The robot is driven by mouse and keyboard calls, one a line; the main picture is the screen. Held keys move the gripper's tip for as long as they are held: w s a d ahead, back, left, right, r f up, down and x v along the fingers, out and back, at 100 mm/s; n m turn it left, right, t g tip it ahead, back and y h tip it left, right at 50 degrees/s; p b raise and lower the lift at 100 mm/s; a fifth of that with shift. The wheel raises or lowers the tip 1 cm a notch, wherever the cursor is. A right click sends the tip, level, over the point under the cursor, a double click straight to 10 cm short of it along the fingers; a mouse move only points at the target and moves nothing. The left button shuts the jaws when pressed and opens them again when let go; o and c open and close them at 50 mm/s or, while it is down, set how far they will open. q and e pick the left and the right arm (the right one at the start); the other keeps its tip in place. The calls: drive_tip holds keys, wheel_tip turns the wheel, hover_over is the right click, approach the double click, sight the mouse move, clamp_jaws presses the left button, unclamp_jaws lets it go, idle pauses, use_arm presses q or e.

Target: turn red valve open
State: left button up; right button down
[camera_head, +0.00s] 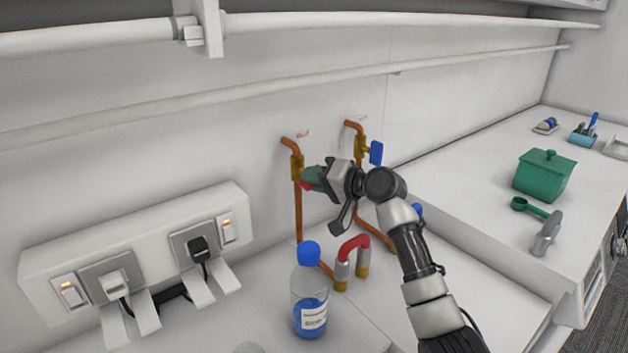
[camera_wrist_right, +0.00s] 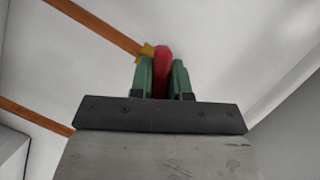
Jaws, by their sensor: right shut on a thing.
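The red valve handle (camera_wrist_right: 162,70) sits between the green fingers of my right gripper (camera_wrist_right: 163,80) in the right wrist view, on a brass valve body with a copper pipe. In the head view the brass valve (camera_head: 297,168) is on the left copper pipe (camera_head: 298,215) at the wall. My right gripper (camera_head: 312,178) is shut on the red handle there, hiding most of it. A second brass valve with a blue handle (camera_head: 376,152) is to the right, beside my right wrist. My left gripper is not in view.
A white socket box (camera_head: 140,255) with plugs is at left.

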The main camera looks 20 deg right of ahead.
drive_tip(key=shift+r+n+h+p, duration=0.1)
drive_tip(key=shift+n+h+p, duration=0.4)
drive_tip(key=shift+n, duration=0.6)
drive_tip(key=shift+n+h+p, duration=0.4)
drive_tip(key=shift+n+h, duration=0.3)
drive_tip(key=shift+n, duration=0.3)
drive_tip(key=n+h+p, duration=0.2)
drive_tip(key=shift+n, duration=0.4)
drive_tip(key=shift+n+h+p, duration=0.6)
drive_tip(key=shift+n, duration=0.1)
drive_tip(key=c, duration=1.1)
unclamp_jaws()
drive_tip(key=shift+s, duration=0.1)
